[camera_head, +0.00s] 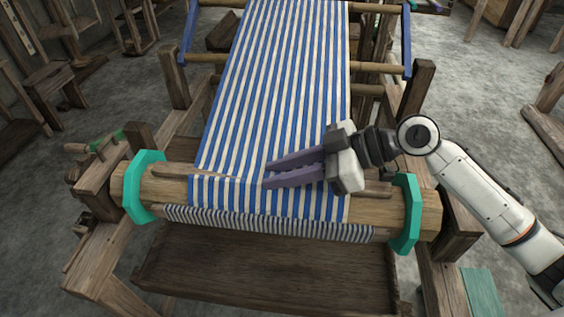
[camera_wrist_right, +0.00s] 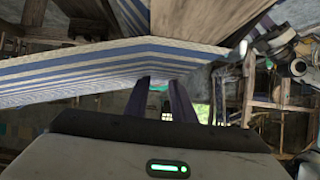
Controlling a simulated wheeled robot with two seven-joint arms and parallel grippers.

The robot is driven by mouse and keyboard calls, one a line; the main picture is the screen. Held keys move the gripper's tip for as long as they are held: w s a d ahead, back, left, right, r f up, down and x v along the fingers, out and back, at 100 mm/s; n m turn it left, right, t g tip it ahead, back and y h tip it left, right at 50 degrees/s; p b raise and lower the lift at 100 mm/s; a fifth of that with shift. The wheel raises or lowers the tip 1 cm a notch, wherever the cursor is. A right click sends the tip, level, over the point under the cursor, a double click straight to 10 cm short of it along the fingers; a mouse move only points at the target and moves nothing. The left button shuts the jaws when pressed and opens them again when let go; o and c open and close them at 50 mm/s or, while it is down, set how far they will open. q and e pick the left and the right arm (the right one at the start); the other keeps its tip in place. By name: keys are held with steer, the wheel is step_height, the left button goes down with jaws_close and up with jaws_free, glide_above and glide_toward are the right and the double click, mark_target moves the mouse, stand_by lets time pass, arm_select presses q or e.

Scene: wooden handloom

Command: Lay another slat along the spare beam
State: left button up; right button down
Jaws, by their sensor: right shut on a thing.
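The spare beam (camera_head: 160,190) is a thick wooden roller with a green octagonal flange near each end, in the head view. Striped blue-and-white cloth (camera_head: 265,90) comes down over it and wraps around it. A thin brown slat (camera_head: 172,173) shows along the beam's top at the left, its line crossing onto the cloth; a similar wooden length (camera_head: 372,189) shows at the right. My right gripper (camera_head: 266,176) reaches in from the right, its purple fingers low over the cloth and shut on the slat, whose middle they hide. In the right wrist view, cloth lies just beyond the fingers (camera_wrist_right: 166,95). My left gripper is not in view.
Wooden loom posts (camera_head: 417,90) stand on both sides of the cloth. A wooden board (camera_head: 265,275) lies below the beam. Crossbars (camera_head: 375,67) span the loom farther back. Grey floor is open at the far right, with stools at the left.

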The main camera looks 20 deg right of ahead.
steer(key=shift+s, duration=0.15)
steer(key=c, duration=1.4)
jaws_free()
steer(key=v, duration=1)
steer(key=shift+d+b, duration=0.1)
steer(key=shift+b, duration=0.3)
steer(key=shift+s, duration=0.2)
